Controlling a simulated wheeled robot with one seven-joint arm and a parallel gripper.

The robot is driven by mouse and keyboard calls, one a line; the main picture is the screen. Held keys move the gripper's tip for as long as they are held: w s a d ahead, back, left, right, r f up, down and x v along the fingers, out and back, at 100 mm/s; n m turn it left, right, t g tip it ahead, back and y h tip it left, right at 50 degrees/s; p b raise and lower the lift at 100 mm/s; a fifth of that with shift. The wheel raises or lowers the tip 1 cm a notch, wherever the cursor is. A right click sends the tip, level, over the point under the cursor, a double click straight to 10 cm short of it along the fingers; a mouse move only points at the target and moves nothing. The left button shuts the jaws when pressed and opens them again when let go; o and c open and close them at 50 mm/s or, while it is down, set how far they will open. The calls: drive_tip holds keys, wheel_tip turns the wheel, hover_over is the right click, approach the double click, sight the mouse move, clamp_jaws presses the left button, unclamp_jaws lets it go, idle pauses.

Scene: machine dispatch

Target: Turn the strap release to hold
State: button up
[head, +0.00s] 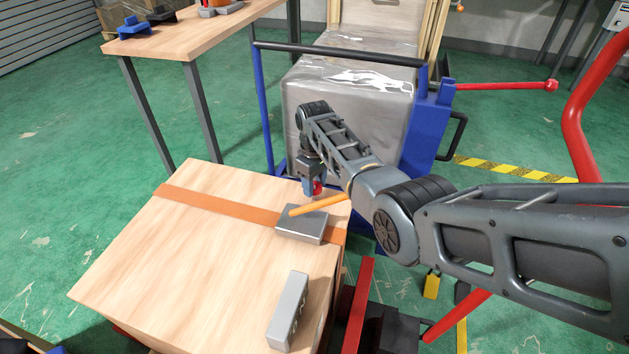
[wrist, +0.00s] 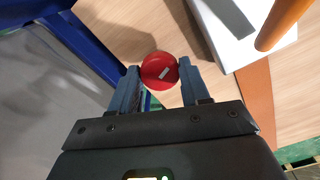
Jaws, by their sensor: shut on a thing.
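The strap release is a grey block (head: 301,226) on the orange strap (head: 224,209), with an orange lever (head: 318,204) reaching up and right across it. In the wrist view, the lever (wrist: 284,22) and part of the pale block (wrist: 235,50) show at upper right. My gripper (head: 315,188) is beside the lever, at the far side of the box. It is shut on a round red knob (wrist: 160,71) with a small pale mark, which lies between both fingers. I cannot tell whether the knob joins the lever; its lower part is hidden.
The strap crosses a large wooden box (head: 180,255). A grey metal piece (head: 289,310) lies near its right edge. Behind stands a blue-framed cart (head: 263,110) with a wrapped load (head: 345,105). A wooden table (head: 190,38) is at upper left. Red bars (head: 580,110) stand at right.

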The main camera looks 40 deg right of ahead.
sight(315, 185)
drive_tip(key=shift+m, duration=2)
drive_tip(key=o, duration=1)
drive_tip(key=shift+o, duration=0.2)
wheel_tip(315, 185, up, 8)
drive_tip(key=shift+f+p, duration=0.15)
drive_tip(key=shift+p, duration=0.65)
